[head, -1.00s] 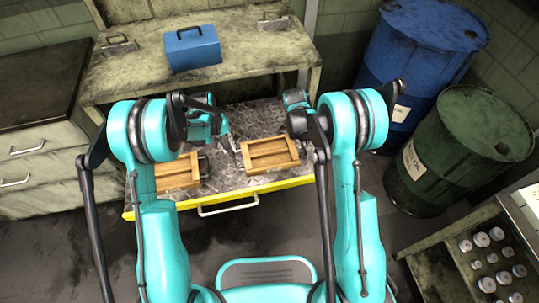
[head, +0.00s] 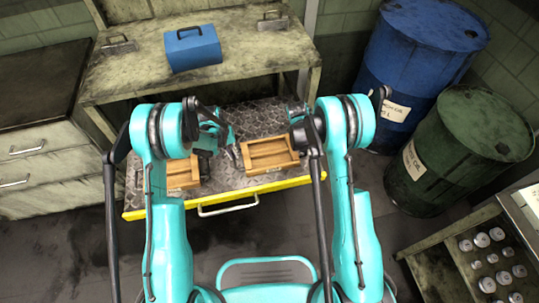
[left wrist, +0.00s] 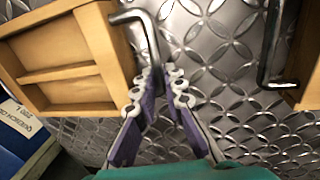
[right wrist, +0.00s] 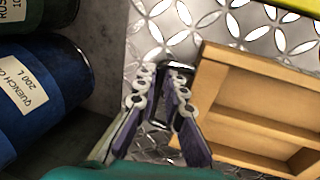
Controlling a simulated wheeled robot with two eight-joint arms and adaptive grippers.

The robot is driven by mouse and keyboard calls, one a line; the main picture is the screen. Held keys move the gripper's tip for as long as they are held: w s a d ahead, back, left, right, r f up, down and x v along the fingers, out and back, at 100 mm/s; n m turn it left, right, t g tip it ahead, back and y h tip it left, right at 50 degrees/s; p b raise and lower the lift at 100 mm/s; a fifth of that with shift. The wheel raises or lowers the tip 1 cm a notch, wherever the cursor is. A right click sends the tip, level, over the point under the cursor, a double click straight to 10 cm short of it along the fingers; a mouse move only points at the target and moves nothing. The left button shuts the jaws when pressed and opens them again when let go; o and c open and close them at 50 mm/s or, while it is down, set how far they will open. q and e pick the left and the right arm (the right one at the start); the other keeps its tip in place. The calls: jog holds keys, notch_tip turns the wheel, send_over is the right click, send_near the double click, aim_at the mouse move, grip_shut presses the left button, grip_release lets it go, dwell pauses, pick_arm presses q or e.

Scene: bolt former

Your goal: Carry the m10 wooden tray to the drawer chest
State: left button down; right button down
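Two light-brown wooden trays with dark metal handles rest on a diamond-patterned metal surface. The right tray (head: 270,168) looks empty, with a divider inside; it also shows in the left wrist view (left wrist: 65,73) and the right wrist view (right wrist: 262,130). No m10 mark is readable. My left gripper (head: 236,153) is at this tray's left handle (left wrist: 148,38), its fingers narrowed around the bar. My right gripper (right wrist: 164,80) is at the right handle, fingers close around it; the handle is mostly hidden. The left tray (head: 182,180) is partly hidden by my left arm.
The patterned surface belongs to a yellow-edged open drawer (head: 275,187) under a worn bench (head: 120,78). A blue toolbox (head: 192,48) stands on the bench. A drawer chest (head: 40,140) is at the left. Blue (head: 415,65) and green (head: 450,150) drums stand right. Floor is clear between drawer and chest front.

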pick_arm(q)
jog(key=shift+r, duration=0.15)
pick_arm(e)
jog(key=shift+r, duration=0.15)
